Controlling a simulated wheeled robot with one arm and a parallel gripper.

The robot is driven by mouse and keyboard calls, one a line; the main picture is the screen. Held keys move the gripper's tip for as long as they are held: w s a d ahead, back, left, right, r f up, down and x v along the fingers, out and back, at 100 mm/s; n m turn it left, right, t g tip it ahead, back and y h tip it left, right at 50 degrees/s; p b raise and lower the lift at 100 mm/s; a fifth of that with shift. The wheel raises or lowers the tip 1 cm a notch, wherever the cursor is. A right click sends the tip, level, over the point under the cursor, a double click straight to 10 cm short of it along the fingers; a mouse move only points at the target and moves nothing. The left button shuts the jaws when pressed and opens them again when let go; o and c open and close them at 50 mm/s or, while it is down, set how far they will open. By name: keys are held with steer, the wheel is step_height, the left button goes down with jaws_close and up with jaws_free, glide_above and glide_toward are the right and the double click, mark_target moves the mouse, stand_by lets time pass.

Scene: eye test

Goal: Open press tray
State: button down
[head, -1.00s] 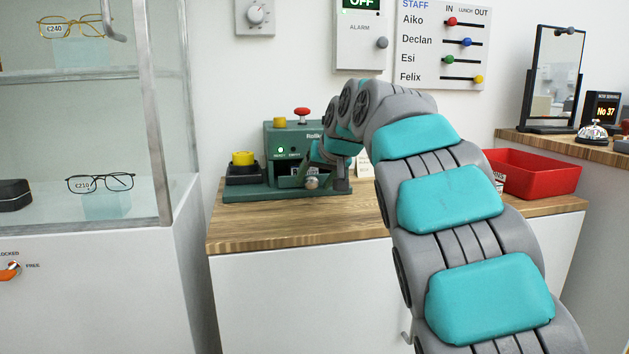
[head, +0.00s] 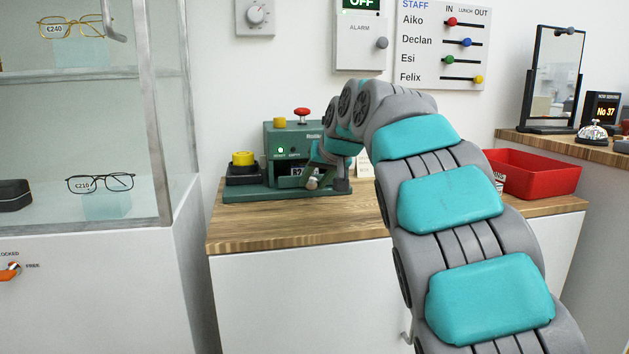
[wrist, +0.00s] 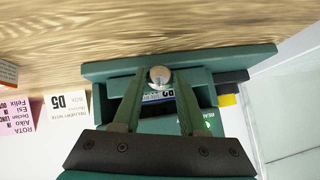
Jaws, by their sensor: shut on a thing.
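The green press (head: 283,143) stands on the wooden counter, with a lit green lamp on its front. Its tray is low at the front and mostly hidden by my gripper. In the wrist view, which is upside down, a round metal knob (wrist: 159,74) sits between my fingertips, with a blue and white label (wrist: 158,96) behind it. My gripper (wrist: 160,79) is shut on this knob. In the head view my gripper (head: 313,181) is at the press front. How far the tray stands out cannot be told.
A yellow-topped black block (head: 243,165) is at the press's left. A red bin (head: 535,175) stands to the right on the counter (head: 300,234). A glass display case (head: 150,110) is close on the left. A card (wrist: 72,107) stands beside the press.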

stand_by(0.8)
steer(key=s+d+b, duration=0.1)
steer(key=s, duration=0.3)
steer(key=s+d+b, duration=0.1)
steer(key=s+b, duration=0.1)
steer(key=s, duration=0.1)
steer(key=s+d+b, duration=0.1)
steer(key=s, duration=0.3)
steer(key=shift+s+d, duration=0.2)
steer(key=shift+s, duration=0.1)
steer(key=shift+r, duration=0.1)
steer(key=shift+c, duration=2.2)
jaws_free()
steer(key=v, duration=0.7)
steer(key=shift+s+d+r, duration=0.2)
steer(key=shift+s, duration=0.1)
steer(key=shift+f, duration=0.1)
